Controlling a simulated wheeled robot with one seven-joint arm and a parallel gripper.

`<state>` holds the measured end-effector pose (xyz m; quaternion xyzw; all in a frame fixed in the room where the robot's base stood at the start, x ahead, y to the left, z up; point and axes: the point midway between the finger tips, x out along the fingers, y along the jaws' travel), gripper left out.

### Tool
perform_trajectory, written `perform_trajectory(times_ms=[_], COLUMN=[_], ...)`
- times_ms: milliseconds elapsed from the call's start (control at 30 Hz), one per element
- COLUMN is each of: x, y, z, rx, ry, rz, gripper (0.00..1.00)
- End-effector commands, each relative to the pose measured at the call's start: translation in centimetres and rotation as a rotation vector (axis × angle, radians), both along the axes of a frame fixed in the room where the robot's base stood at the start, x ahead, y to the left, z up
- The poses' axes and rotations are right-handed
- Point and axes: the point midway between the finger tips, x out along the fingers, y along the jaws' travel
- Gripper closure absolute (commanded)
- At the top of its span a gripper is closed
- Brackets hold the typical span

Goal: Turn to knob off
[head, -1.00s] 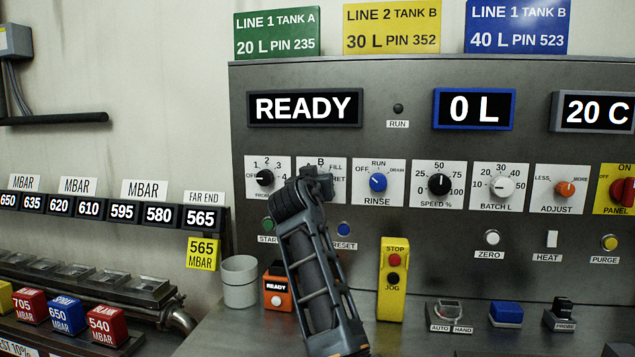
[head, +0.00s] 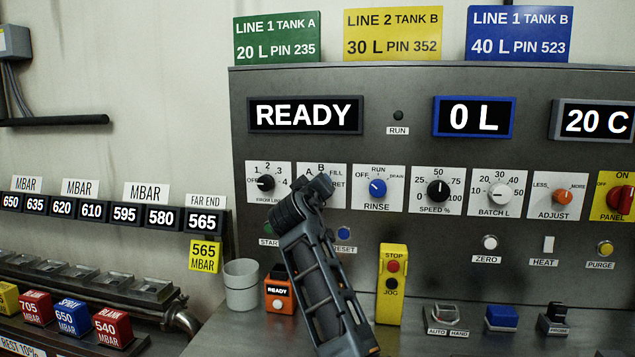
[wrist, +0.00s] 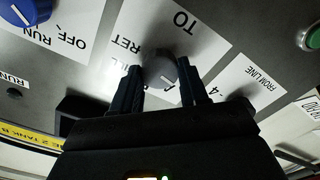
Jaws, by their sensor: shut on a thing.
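The grey TO knob (wrist: 158,64) sits on a white label plate in the wrist view, with the word TO upside down beyond it. My gripper (wrist: 159,72) has one dark finger on each side of the knob and is shut on it. A light mark shows near the knob's lower edge, but its exact setting cannot be told. In the head view my gripper (head: 303,200) covers the knob. Only part of its label plate (head: 322,170) shows, with A, B, FILL and RET.
The FROM LINE knob (head: 265,183) is close on the left and the blue RINSE knob (head: 377,187) close on the right. The START and RESET (head: 344,233) buttons lie below. A grey cup (head: 241,287) and an orange READY box (head: 279,291) stand on the ledge.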

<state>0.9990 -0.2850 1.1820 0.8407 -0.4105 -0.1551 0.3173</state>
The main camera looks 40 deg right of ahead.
Motion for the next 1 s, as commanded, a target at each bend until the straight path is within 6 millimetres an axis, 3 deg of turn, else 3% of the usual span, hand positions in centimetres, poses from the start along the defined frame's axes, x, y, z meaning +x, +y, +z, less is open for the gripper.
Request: perform_trajectory(times_ms=[400,900,933,1000], x=[0.04,0.07,0.07,0.07], y=[0.08,0.13,0.13,0.13], z=[-0.02,-0.1,-0.1,-0.1], rx=[-0.106,-0.119,-0.119,-0.119], ry=[0.138,0.153,0.152,0.152], rz=[0.001,0.001,0.001,0.001], gripper=[0.87,0.87,0.55,0.48])
